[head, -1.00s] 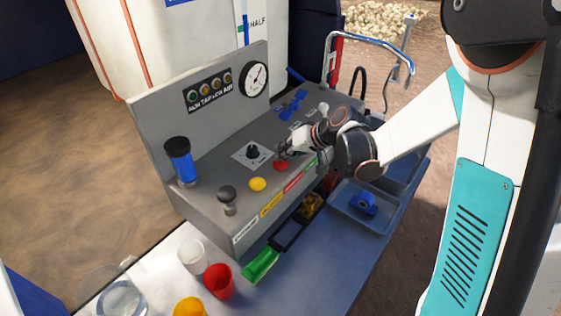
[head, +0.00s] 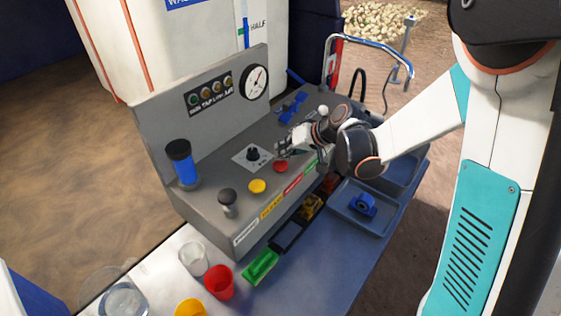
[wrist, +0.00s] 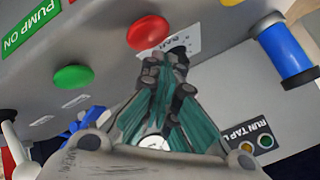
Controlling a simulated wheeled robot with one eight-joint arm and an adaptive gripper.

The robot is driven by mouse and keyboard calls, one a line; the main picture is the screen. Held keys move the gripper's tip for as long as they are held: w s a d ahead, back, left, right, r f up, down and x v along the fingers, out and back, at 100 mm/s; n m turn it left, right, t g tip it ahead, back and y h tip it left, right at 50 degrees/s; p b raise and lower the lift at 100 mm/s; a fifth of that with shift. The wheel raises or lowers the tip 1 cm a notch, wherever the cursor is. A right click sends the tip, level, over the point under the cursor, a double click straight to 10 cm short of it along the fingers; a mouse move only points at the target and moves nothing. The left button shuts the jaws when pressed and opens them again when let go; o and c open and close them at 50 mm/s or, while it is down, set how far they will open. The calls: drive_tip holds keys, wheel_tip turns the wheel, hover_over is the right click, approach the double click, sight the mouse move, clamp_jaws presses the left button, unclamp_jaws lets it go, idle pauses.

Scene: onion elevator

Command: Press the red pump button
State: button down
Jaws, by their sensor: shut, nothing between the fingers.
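The red button (head: 281,166) is a round red cap on the grey console top. It also shows near the top of the wrist view (wrist: 148,32). My gripper (head: 281,151) is shut and empty, with its fingertips just behind the button in the head view and seemingly a little above the panel. In the wrist view the closed fingertips (wrist: 166,62) are just below and right of the red button. The button's whole cap shows, and I see no contact with it.
A yellow button (head: 257,186) and a black rotary knob (head: 252,153) flank the red one. A green button (wrist: 72,77) with a PUMP ON label shows in the wrist view. A dark lever knob (head: 227,196) and a blue cylinder (head: 183,165) stand on the left.

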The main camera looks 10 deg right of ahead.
idle(0.3)
drive_tip(key=shift+r+p, duration=1.6)
drive_tip(key=shift+r, duration=0.9)
drive_tip(key=shift+s+r, duration=0.1)
drive_tip(key=h+b, duration=0.4)
drive_tip(key=b, duration=0.1)
approach(284, 163)
drive_tip(key=s+d+r, duration=0.2)
drive_tip(key=s+r, duration=0.4)
drive_tip(key=s, duration=0.1)
drive_tip(key=s+d+f+h+b, duration=0.1)
drive_tip(key=s+d+b, duration=0.1)
drive_tip(key=s, duration=0.5)
drive_tip(key=s+d+f+m+t+h+b, duration=0.1)
drive_tip(key=s+d+f+h, duration=0.1)
drive_tip(key=s+d, duration=0.3)
drive_tip(key=shift+s+b, duration=0.35)
drive_tip(key=shift+s, duration=0.75)
